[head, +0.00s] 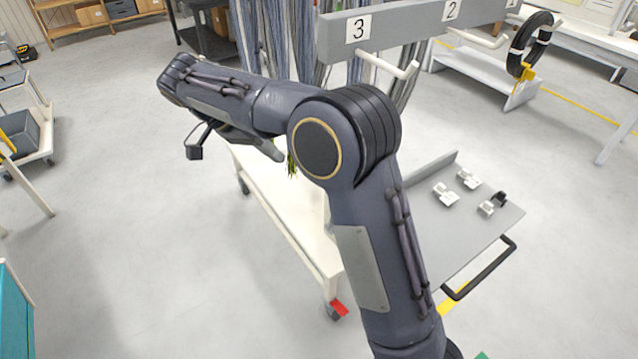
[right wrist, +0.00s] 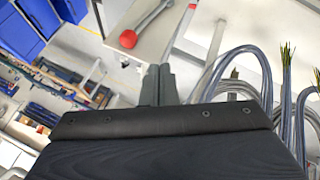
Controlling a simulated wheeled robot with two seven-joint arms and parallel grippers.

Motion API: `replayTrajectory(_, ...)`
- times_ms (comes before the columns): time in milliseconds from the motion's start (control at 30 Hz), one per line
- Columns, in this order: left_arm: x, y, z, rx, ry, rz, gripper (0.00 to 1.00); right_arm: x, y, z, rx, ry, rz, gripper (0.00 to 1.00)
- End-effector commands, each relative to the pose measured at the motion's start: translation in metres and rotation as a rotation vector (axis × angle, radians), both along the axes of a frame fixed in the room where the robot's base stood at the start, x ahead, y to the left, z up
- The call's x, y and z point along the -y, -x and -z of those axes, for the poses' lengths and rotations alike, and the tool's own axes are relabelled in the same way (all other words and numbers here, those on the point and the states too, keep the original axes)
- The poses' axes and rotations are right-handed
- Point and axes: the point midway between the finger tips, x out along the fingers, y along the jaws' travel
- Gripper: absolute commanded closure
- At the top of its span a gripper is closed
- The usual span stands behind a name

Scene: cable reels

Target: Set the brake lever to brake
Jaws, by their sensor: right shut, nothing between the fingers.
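In the right wrist view, a grey lever with a round red knob (right wrist: 128,39) lies over a pale surface, ahead and to the left of my fingertips. A gap shows between knob and fingers in the picture; the depth is hard to tell. My right gripper (right wrist: 160,70) is shut and empty. In the head view my right gripper (head: 272,150) is partly seen below my forearm, over the white cart. The lever cannot be made out there; my arm covers much of the area. My left gripper is in neither view.
Cable bundles (right wrist: 283,100) with frayed ends hang close on the right in the wrist view. The white cart (head: 300,228) has a red part (head: 340,308) by its caster. A grey trolley (head: 455,225) holds small pale parts. A numbered rack (head: 405,28) stands behind.

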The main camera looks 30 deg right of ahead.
Motion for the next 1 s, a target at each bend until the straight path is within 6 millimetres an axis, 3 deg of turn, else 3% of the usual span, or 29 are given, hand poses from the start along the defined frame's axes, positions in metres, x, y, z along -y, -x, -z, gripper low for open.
replayTrajectory(167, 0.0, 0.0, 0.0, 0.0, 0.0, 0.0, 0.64, 0.011, 0.004, 0.014, -0.005, 0.0, 0.001, 1.0)
replayTrajectory(567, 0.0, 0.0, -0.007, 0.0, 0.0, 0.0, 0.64, 0.057, 0.022, 0.08, -0.005, -0.002, 0.002, 1.0)
replayTrajectory(800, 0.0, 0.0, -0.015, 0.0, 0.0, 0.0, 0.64, 0.073, 0.048, 0.08, 0.0, -0.002, 0.0, 1.0)
replayTrajectory(1000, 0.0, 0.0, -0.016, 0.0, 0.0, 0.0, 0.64, 0.077, 0.054, 0.082, 0.0, -0.002, -0.001, 1.0)
